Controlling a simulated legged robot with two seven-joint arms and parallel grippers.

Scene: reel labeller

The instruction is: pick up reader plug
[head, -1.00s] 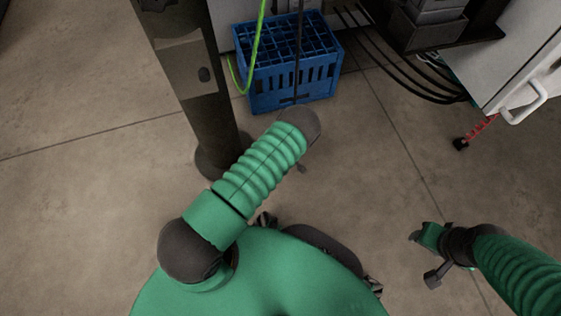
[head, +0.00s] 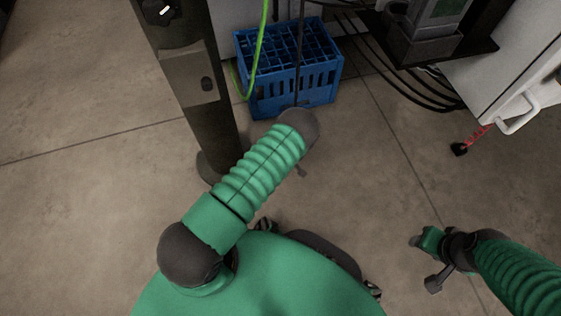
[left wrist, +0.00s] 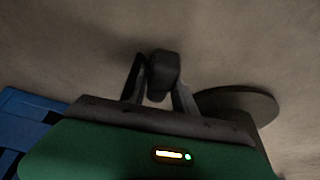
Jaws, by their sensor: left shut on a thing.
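A dark, blocky plug (left wrist: 163,76), apparently the reader plug, sits between the two fingers of my left gripper (left wrist: 160,88) in the left wrist view. The gripper is shut on it and holds it over the floor. In the head view my left wrist (head: 298,127) hides that gripper and the plug. A thin black cable (head: 299,60) runs down to this wrist. My right gripper (head: 421,240) is low at the right over bare floor, seen from above. Its finger gap does not show clearly.
A blue crate (head: 290,97) stands just beyond my left wrist. A dark post (head: 203,100) with a round foot is left of it. A green cable (head: 263,45) hangs at the crate. A red coiled cord with a black end (head: 459,149) hangs by the white cabinet (head: 495,85). Open floor lies between the arms.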

